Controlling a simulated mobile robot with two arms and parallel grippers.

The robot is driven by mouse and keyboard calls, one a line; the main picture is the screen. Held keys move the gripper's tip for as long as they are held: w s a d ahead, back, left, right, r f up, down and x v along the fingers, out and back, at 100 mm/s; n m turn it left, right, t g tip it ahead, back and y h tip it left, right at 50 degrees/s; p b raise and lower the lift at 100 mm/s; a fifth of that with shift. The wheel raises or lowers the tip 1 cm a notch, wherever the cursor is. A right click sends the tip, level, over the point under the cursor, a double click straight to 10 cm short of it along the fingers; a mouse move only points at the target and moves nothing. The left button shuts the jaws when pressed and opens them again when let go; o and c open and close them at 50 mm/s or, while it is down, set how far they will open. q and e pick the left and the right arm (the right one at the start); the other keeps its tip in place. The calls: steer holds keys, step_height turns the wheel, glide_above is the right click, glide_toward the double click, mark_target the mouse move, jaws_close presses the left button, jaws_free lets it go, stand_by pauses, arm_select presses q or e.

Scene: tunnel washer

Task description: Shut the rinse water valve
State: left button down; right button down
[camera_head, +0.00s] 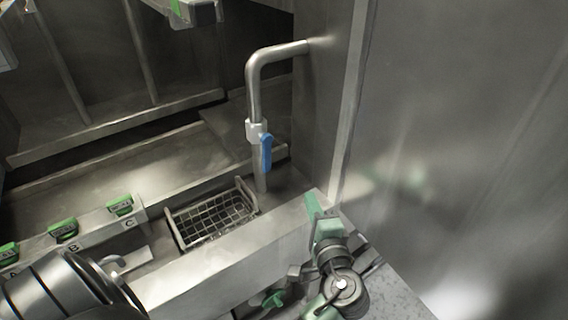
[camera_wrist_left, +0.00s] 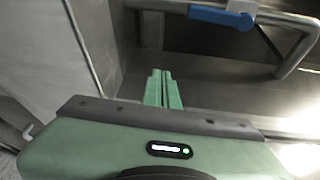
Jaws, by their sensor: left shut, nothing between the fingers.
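The rinse water valve (camera_head: 256,131) is a pale body on a vertical steel pipe (camera_head: 254,95). Its blue lever (camera_head: 266,152) points down, roughly along the pipe. In the left wrist view the blue lever (camera_wrist_left: 221,17) is at the top, right of centre, lying along the pipe. My left gripper (camera_head: 312,203) is green, shut and empty. It is to the right of and below the lever in the head view, apart from it. Its closed fingers (camera_wrist_left: 163,77) show in the left wrist view. My right gripper is not in view.
A wire basket (camera_head: 213,217) sits in the trough below the pipe. A metal wall (camera_head: 450,130) stands at the right. A ledge (camera_head: 235,255) runs along the trough's front. Green-topped pieces (camera_head: 120,206) sit at the left by letter labels.

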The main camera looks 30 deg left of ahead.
mark_target(267, 154)
arm_select(q)
steer(key=w+a+r+n+y+p, duration=0.1)
steer(key=a+r, duration=0.3)
steer(key=a, duration=0.6)
steer(key=shift+w, duration=0.45)
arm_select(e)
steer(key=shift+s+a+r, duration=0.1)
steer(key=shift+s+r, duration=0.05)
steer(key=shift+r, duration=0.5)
arm_select(q)
steer(key=shift+a, duration=0.1)
